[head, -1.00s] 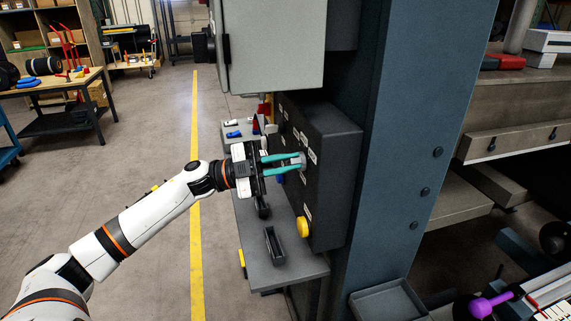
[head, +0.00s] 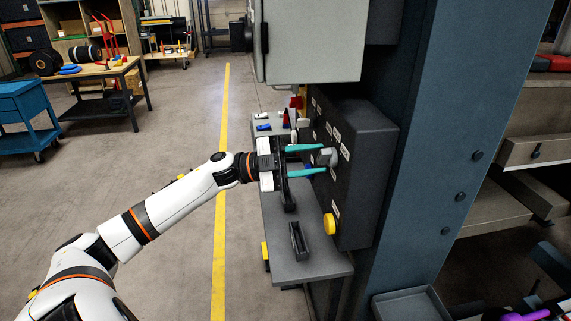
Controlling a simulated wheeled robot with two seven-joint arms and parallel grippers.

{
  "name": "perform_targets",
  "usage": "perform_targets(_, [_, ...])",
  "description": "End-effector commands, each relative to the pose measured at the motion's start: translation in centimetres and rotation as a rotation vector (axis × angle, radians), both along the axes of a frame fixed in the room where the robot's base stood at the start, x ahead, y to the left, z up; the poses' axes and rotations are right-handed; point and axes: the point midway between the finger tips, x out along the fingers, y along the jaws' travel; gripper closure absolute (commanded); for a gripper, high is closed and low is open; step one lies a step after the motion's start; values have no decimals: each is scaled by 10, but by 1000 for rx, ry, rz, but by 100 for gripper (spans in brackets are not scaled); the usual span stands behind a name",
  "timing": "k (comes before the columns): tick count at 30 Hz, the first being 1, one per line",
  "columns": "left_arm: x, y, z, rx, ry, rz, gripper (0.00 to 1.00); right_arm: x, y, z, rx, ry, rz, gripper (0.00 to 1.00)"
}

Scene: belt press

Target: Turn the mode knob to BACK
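The black control box (head: 362,165) is on the side of the blue press column, with several white labels on its face. A grey knob (head: 329,157) sticks out of that face; its pointer and the label wording are too small to read. My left gripper (head: 321,159) reaches in from the left with its two teal fingers spread apart. The fingertips are at the knob, one above and one below its middle; I cannot tell whether they touch it. My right gripper is not in view.
A yellow button (head: 330,224) sits low on the box. Below is a grey shelf (head: 318,268) with a small black holder (head: 299,240). A grey cabinet (head: 312,40) hangs above. The blue column (head: 440,170) stands to the right. Open floor lies left.

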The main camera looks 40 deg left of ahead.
Motion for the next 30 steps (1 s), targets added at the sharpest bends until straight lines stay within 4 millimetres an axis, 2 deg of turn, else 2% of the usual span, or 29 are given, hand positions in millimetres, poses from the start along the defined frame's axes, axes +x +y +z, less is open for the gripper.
perform_targets(1, [-4,8,-8,5,4,3,65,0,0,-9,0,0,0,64])
perform_targets(5, [-19,32,-17,4,7,3,65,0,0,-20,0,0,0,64])
perform_targets(9, [-33,56,-23,2,7,4,65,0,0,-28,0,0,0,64])
perform_targets(15, [-48,81,-27,0,5,5,65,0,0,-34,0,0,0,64])
perform_targets(21, [-53,88,-27,1,3,3,65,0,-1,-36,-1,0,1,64])
perform_targets(30, [-51,87,-24,-1,7,-1,65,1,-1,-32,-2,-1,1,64])
